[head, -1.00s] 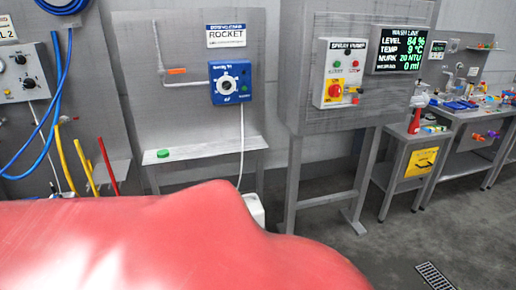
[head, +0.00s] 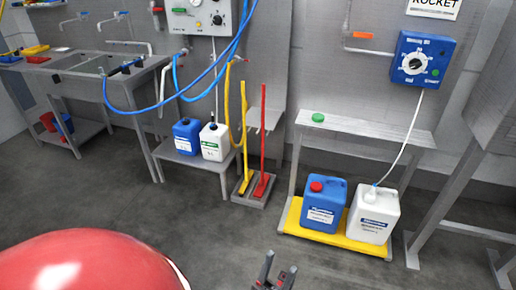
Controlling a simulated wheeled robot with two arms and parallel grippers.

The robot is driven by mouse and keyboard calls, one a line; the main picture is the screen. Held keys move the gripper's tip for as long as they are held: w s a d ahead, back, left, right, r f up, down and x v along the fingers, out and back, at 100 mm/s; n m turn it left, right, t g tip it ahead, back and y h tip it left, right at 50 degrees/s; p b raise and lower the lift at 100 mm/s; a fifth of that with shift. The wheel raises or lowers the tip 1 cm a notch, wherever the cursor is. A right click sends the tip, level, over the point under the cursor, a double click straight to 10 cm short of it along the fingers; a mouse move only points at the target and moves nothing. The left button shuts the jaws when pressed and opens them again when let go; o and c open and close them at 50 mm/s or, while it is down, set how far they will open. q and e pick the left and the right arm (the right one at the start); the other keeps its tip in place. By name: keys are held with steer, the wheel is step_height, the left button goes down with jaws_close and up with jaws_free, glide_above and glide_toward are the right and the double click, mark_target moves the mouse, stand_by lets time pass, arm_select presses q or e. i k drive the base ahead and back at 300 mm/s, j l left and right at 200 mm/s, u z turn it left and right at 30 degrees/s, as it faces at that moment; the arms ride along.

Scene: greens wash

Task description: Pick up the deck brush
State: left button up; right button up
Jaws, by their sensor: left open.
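Two long-handled floor tools stand upright side by side in a low grey holder against the wall, in the middle of the head view. One is yellow (head: 244,130) with a yellow head, the other red (head: 263,140) with a red head. I cannot tell from here which of them is the deck brush. My left gripper (head: 280,266) shows at the bottom edge, open and empty, with clear floor between it and the tools. My right gripper is not in view.
Blue and white canisters stand on a low shelf (head: 193,162) left of the tools. A yellow tray (head: 336,240) with a blue jug (head: 324,205) and a white jug (head: 372,213) lies to the right. A blue hose (head: 150,106) hangs at the left. The floor ahead is clear.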

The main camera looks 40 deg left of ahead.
mark_target(260, 191)
steer(key=u, duration=1.1)
steer(key=i+j+z, duration=0.1)
steer(key=i, duration=0.5)
steer(key=i+j+z, duration=0.1)
steer(key=i+j, duration=0.25)
steer(key=i, duration=0.25)
steer(key=i+j+z, duration=0.1)
steer(key=i+j, duration=0.25)
steer(key=i, duration=0.2)
steer(key=i+j+z, duration=0.1)
steer(key=i+j, duration=0.25)
steer(key=i, duration=0.25)
steer(key=i+j+z, duration=0.1)
steer(key=i+j, duration=0.25)
steer(key=i, duration=0.2)
